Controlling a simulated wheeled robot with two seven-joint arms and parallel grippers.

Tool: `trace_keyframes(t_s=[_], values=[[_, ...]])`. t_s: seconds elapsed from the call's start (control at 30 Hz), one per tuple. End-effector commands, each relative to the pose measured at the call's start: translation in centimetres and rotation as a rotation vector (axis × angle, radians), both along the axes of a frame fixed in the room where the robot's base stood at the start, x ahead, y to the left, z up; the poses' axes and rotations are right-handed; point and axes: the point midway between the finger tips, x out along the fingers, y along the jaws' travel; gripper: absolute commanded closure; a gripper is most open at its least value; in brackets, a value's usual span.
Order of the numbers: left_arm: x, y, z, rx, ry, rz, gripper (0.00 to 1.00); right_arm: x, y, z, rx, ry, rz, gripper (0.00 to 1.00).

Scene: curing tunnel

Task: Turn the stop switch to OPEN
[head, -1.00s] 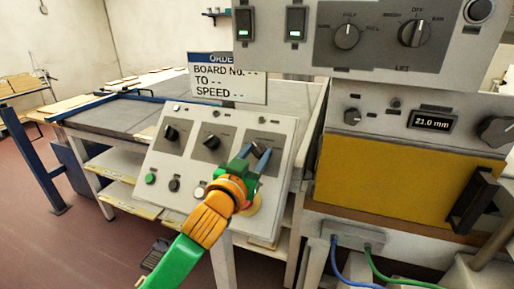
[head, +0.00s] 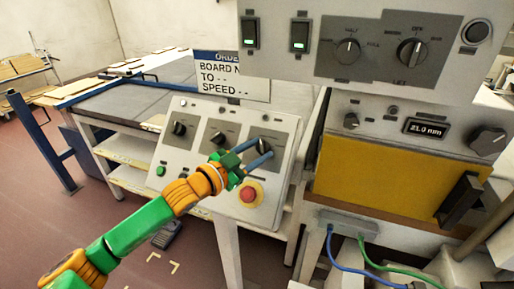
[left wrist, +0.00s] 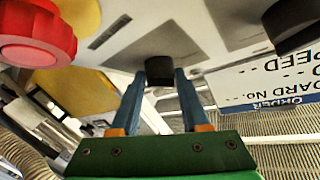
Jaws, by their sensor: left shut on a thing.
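The slanted grey control panel (head: 188,148) stands in the middle of the head view. It has three black rotary knobs in a row; its small lettering is too small to read. My left gripper (head: 266,153) is at the right-hand knob (head: 263,144). In the left wrist view its two blue fingers (left wrist: 161,80) stand on either side of this black knob (left wrist: 159,69) and are shut on it. The fingers and hand partly hide the knob, so I cannot tell its pointer position. My right gripper is not in view.
A red mushroom button (head: 248,194) on a yellow base sits just below the gripper, and is close by in the left wrist view (left wrist: 38,35). A green button (head: 160,171) is lower left. An upper control box (head: 350,20) and an order sign (head: 228,75) are above.

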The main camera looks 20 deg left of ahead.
Motion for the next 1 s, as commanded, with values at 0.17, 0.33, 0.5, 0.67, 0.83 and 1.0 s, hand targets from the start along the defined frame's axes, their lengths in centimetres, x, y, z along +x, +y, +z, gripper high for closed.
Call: trace_keyframes(t_s=[0.17,0.33,0.5,0.67,0.83,1.0], values=[[0.0,0.0,0.0,0.002,-0.003,-0.001,1.00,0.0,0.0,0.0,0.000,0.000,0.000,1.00],[0.0,0.0,0.0,0.002,-0.002,0.000,0.52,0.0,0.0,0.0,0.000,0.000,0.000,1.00],[0.0,0.0,0.0,0.001,-0.002,-0.001,0.24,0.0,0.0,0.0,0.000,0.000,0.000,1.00],[0.0,0.0,0.0,0.001,-0.001,0.000,0.24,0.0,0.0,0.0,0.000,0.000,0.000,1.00],[-0.9,0.5,-0.3,0.001,0.000,0.001,0.24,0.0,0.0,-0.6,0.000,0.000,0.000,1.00],[-4.0,1.8,-0.5,0.006,0.002,0.000,0.24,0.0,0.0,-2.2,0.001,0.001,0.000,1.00]])
